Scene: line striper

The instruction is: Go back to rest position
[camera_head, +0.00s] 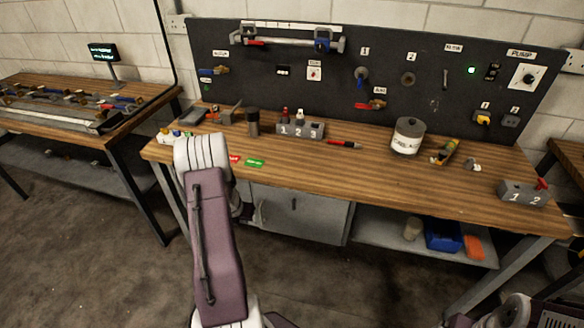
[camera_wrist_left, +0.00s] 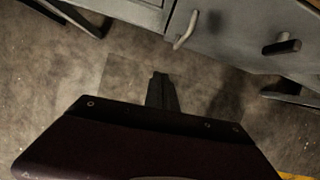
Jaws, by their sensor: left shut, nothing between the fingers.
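My left arm (camera_head: 215,240) rises from the bottom of the head view and bends in front of the bench's left part. My left gripper (camera_head: 252,213) shows partly behind the arm, low in front of the grey cabinet (camera_head: 300,212). In the left wrist view the left gripper (camera_wrist_left: 160,78) is shut and empty, with its fingers together over the bare floor. A part of my own body shows at the bottom right of the head view, but no right gripper can be made out.
The wooden workbench (camera_head: 330,178) holds a labelled canister (camera_head: 407,136), a numbered grey block (camera_head: 522,193) and a red pen-like tool (camera_head: 343,143). A black panel (camera_head: 320,85) stands behind. A cabinet handle (camera_wrist_left: 186,30) is near the left gripper. The floor in front is clear.

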